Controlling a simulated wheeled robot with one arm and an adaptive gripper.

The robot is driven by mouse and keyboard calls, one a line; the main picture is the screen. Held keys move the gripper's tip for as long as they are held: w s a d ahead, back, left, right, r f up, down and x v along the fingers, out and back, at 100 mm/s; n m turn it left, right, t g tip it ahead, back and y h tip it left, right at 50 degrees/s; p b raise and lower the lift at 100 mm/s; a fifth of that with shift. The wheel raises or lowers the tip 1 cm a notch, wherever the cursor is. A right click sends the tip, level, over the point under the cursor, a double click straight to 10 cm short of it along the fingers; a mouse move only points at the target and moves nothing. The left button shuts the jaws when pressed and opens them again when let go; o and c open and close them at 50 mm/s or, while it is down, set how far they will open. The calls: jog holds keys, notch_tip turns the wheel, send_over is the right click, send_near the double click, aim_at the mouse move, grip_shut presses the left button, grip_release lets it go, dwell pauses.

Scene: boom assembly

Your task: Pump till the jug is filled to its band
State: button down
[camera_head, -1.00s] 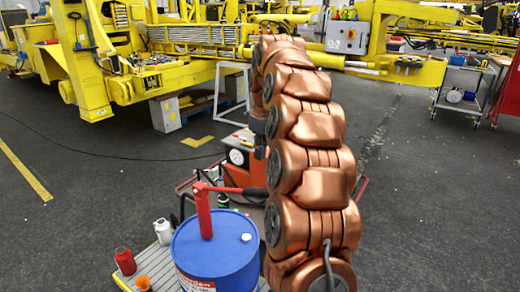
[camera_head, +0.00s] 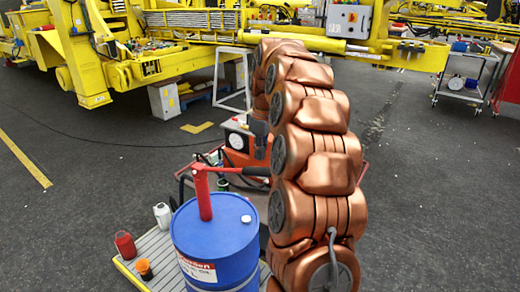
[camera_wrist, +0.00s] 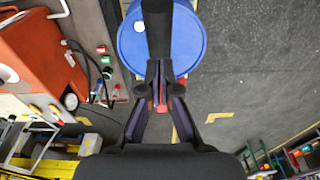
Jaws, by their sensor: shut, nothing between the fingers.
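A red pump lever (camera_head: 203,195) stands on top of a blue drum (camera_head: 215,248). Its black handle (camera_head: 256,171) sticks out to the right, nearly level, toward my arm. In the wrist view the drum (camera_wrist: 187,35) is at the top, and the black handle (camera_wrist: 158,30) runs down the picture toward my fingers. My gripper (camera_wrist: 160,82) is shut with its fingers brought together close to the handle, holding nothing; whether they touch the handle I cannot tell. In the head view my arm mostly hides the gripper. I cannot make out a jug with a band or its level.
A red bottle (camera_head: 125,244), a white bottle (camera_head: 162,215) and an orange container (camera_head: 144,269) stand on the slatted platform left of the drum. An orange machine with a gauge (camera_head: 237,141) stands behind. Yellow machinery (camera_head: 150,65) fills the back.

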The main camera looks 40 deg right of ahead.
notch_tip(320, 180, down, 18)
jog(key=b, duration=0.8)
notch_tip(320, 180, up, 20)
jog(key=p, duration=0.7)
dwell(0.7)
notch_tip(320, 180, down, 20)
jog(key=b, duration=0.9)
notch_tip(320, 180, up, 20)
jog(key=p, duration=0.8)
jog(key=shift+f, duration=0.1)
dwell(0.7)
